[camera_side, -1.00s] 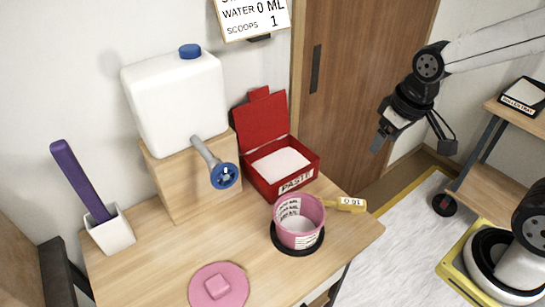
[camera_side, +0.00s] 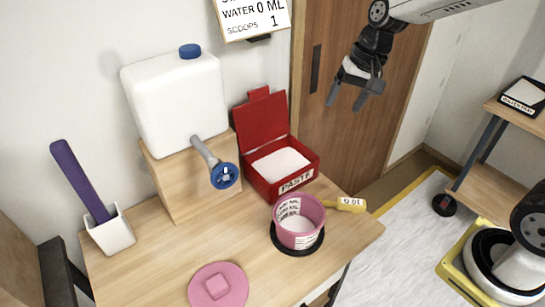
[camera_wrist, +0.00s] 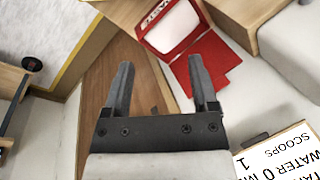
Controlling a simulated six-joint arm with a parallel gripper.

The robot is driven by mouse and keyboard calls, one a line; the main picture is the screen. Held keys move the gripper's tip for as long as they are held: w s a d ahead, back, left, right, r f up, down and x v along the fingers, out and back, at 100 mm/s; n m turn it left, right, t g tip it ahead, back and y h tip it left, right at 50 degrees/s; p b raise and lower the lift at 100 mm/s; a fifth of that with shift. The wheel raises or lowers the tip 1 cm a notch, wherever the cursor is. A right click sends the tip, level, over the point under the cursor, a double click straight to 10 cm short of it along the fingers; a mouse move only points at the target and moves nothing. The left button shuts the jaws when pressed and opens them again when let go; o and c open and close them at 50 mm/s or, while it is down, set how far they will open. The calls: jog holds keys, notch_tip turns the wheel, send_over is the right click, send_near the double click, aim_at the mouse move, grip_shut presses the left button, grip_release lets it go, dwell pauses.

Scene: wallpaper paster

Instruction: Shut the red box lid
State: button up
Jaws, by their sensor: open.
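The red box (camera_side: 284,176), labelled PASTE, stands on the table with white powder inside. Its red lid (camera_side: 262,122) is open, raised at the back of the box and leaning slightly backward, with a small tab on top. My gripper (camera_side: 349,104) is open and empty, in the air to the right of the lid and above it, in front of the door. In the wrist view my gripper (camera_wrist: 163,75) has its two fingers spread, with the box (camera_wrist: 157,29) beyond them at the top and the lid (camera_wrist: 196,71) near the right finger. Nothing touches the lid.
A white water tank (camera_side: 175,100) with a blue tap (camera_side: 224,176) stands left of the box. A pink bucket (camera_side: 298,222) and a yellow-handled scoop (camera_side: 346,204) are in front. A sign (camera_side: 250,15) hangs above. The air right of the box is clear.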

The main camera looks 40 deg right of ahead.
jog(key=w+d+f+m+t+y, duration=0.1)
jog(key=w+d+m+t+y, duration=0.15)
jog(key=w+m+y, duration=0.75)
jog(key=w+d+f+m+t, duration=0.1)
jog(key=w+d+m, duration=0.35)
jog(key=w, duration=1.15)
jog(key=m, duration=0.2)
send_near(263, 88)
jog(key=x, duration=0.2)
jog(key=shift+w+a+n, duration=0.2)
jog(key=shift+w+n, duration=0.05)
jog(key=shift+a, duration=0.15)
jog(key=shift+x, duration=3.85)
jog(key=shift+s, duration=0.1)
grip_shut()
jog(key=shift+f, duration=0.15)
